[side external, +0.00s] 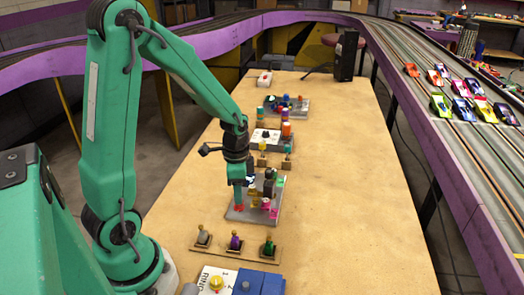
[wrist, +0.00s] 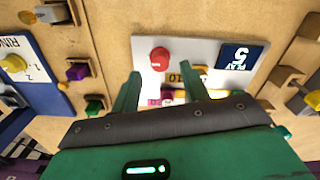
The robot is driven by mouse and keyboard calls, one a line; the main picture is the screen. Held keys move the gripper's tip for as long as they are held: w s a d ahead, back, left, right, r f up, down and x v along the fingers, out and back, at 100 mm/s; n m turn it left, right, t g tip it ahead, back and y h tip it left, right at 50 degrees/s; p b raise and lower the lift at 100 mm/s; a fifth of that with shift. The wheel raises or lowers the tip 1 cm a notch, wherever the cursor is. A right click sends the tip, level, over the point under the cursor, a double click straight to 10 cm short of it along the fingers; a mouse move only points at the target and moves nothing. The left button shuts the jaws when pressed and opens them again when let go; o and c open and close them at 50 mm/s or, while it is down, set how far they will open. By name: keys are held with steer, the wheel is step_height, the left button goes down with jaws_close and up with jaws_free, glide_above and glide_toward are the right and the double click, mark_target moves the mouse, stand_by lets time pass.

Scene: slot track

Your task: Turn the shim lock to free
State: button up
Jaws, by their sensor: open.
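My gripper (side external: 239,196) is over a grey board (side external: 237,216) near the middle of the table. In the wrist view its two green fingers (wrist: 162,74) are apart with nothing held between them. A round red knob (wrist: 159,59) stands on the pale board just beyond the fingertips; its red also shows under my gripper in the side view (side external: 239,207). A yellow part with dark markings (wrist: 186,76) and a pink part lie lower on the board, partly hidden by my gripper. No label reading shim lock is legible, so I cannot tell which part it is.
Three small levers (side external: 236,242) on wooden bases stand in front. A white-and-blue panel (side external: 215,281) is at the near edge. More boards stand behind; the table's right side is clear.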

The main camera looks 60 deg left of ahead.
steer(key=shift+f, duration=1.85)
jaws_close()
